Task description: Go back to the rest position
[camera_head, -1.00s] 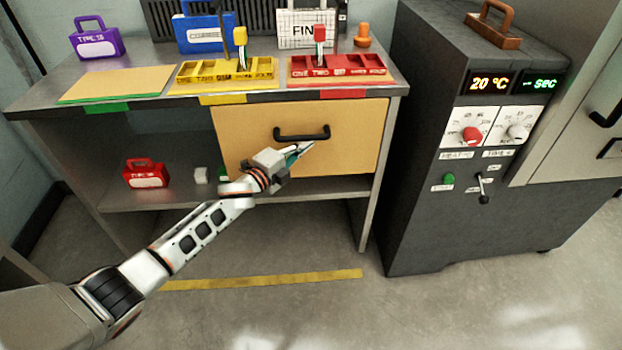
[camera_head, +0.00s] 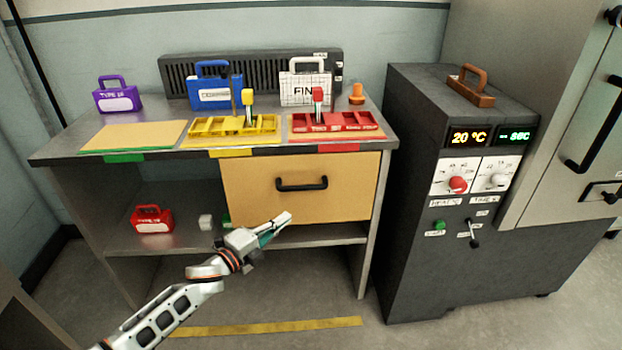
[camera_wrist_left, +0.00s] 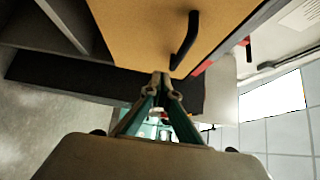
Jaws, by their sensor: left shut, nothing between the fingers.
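My left gripper (camera_head: 281,225) is shut and empty in the head view. It is in front of the workbench, just below the closed wooden drawer (camera_head: 245,185) and its black handle (camera_head: 302,184), apart from both. In the left wrist view, the gripper's fingertips (camera_wrist_left: 160,76) meet near the drawer front (camera_wrist_left: 135,25), with the handle (camera_wrist_left: 188,40) beyond and to the right. My right gripper is not in view.
The bench (camera_head: 60,152) holds a yellow tray (camera_head: 205,126), a red tray (camera_head: 365,131) and several cases. A red case (camera_head: 152,219) and a white block (camera_head: 206,222) sit on the lower shelf. A dark oven unit (camera_head: 410,200) stands on the right. Floor in front is clear.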

